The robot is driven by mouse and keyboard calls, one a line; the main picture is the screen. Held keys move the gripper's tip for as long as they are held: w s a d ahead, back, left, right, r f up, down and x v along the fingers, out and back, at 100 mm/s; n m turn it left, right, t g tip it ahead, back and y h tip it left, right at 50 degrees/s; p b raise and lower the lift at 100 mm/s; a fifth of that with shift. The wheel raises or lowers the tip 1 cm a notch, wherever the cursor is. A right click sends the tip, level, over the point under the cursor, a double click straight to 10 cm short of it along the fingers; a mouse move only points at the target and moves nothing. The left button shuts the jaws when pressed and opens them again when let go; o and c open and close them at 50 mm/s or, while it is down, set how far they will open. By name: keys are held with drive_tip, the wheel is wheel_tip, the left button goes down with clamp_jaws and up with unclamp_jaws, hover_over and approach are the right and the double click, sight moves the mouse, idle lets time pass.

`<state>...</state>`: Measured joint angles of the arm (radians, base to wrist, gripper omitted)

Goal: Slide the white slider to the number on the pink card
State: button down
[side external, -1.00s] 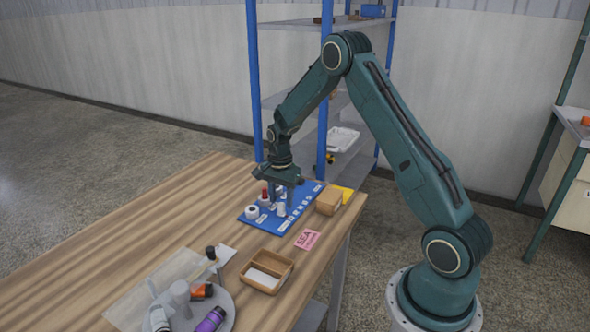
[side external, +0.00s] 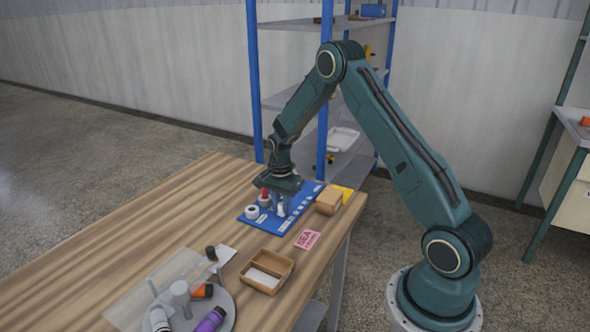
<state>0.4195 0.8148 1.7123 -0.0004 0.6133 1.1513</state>
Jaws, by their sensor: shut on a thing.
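A blue board (side external: 258,226) lies on the table with a row of white labels along its right side, too small to read. My gripper (side external: 279,212) points down over the board, its fingers shut on a small white piece, the white slider (side external: 282,209), which they partly hide. A red-topped piece (side external: 264,195) and a round white piece (side external: 252,212) stand on the board to the left of the fingers. The pink card (side external: 307,239) lies flat on the table in front of the board. It bears dark print, but I cannot read a number on it.
A brown box (side external: 328,201) and a yellow item (side external: 346,194) sit right of the board. An open wooden tray (side external: 285,277) lies nearer the camera. A round grey tray (side external: 228,303) with several bottles stands at the front. The table's left part is bare.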

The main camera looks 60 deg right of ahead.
drive_tip(key=d, duration=0.6)
drive_tip(key=c, duration=1.3)
unclamp_jaws()
drive_tip(key=shift+r, duration=0.15)
wheel_tip(320, 180, up, 14)
drive_tip(key=shift+f, duration=0.2)
drive_tip(key=shift+r, duration=0.1)
